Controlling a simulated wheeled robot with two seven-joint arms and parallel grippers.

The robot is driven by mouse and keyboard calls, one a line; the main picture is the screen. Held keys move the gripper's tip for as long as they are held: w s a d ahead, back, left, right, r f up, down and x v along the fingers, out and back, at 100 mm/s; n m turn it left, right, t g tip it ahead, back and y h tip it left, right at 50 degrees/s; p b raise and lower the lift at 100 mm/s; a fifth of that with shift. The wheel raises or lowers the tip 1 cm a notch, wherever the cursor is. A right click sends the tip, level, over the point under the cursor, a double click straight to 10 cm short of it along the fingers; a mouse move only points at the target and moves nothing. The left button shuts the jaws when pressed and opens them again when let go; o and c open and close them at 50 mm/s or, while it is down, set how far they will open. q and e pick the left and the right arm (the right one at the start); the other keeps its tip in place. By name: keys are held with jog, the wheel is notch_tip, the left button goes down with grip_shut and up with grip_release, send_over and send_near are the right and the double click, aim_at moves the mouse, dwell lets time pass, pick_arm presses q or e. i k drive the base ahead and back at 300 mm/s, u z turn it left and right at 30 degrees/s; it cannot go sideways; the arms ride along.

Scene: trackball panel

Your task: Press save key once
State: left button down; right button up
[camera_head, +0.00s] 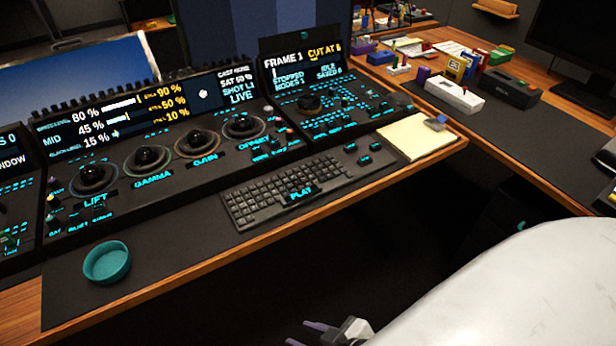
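A black control panel (160,158) with lit cyan labels, three trackballs marked lift, gamma and gain, and another dial stands on the desk. Its right-hand section (330,105) has a screen reading "FRAME 1", "STOPPED", "NODES 1", "IDLE" and a saved count, with small lit keys below. No key label is legible as save from here. My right gripper (306,333) is at the bottom edge, partly cut off, well in front of the desk. Its two fingertips look apart, with nothing seen between them. My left gripper is not in view.
A keyboard (285,192) lies before the panel, with a paper pad (415,137) to its right. A teal bowl (107,263) sits at the front left. A side desk holds several small boxes, including a white one (453,95). The space before the desk edge is dark and open.

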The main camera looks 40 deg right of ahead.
aim_at(366, 160)
jog(key=z, duration=1.45)
